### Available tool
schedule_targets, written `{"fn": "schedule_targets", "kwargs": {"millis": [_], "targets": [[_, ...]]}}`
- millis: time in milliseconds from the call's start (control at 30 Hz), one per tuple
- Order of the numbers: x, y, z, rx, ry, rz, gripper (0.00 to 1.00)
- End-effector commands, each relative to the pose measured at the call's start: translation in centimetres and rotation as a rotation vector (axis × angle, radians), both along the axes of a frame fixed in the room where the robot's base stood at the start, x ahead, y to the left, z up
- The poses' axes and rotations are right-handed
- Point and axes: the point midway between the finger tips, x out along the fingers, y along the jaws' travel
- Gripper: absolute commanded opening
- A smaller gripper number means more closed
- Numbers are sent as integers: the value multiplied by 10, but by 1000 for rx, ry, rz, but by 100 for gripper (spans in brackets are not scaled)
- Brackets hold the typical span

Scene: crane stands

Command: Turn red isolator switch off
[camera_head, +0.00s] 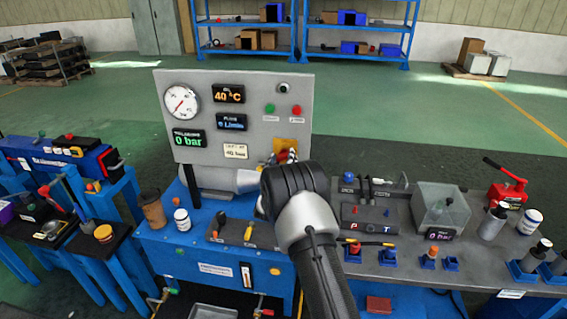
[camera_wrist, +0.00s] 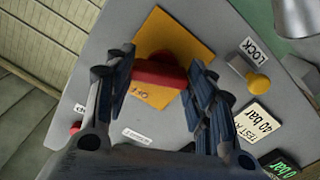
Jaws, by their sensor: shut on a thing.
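The red isolator switch handle (camera_wrist: 158,74) sits on a yellow plate (camera_wrist: 172,36) on the grey panel, in the wrist view. My gripper (camera_wrist: 161,72) has one finger on each side of the handle and is shut on it. In the head view the yellow plate (camera_head: 288,144) shows at the panel's lower right. My gripper (camera_head: 284,156) reaches it there, and the fingers and wrist hide most of the switch.
The grey panel (camera_head: 205,100) carries a gauge, displays and green and red buttons. A yellow knob (camera_wrist: 258,82) under a LOCK label and a 40 bar test card (camera_wrist: 258,122) are right of my fingers. Benches with tools and bottles stand below.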

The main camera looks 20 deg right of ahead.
Motion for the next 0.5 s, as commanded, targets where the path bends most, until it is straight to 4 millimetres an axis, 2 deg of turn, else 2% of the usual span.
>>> {"fn": "schedule_targets", "kwargs": {"millis": [500], "targets": [[1, 0, 2, -406, 272, 0, 26]]}}
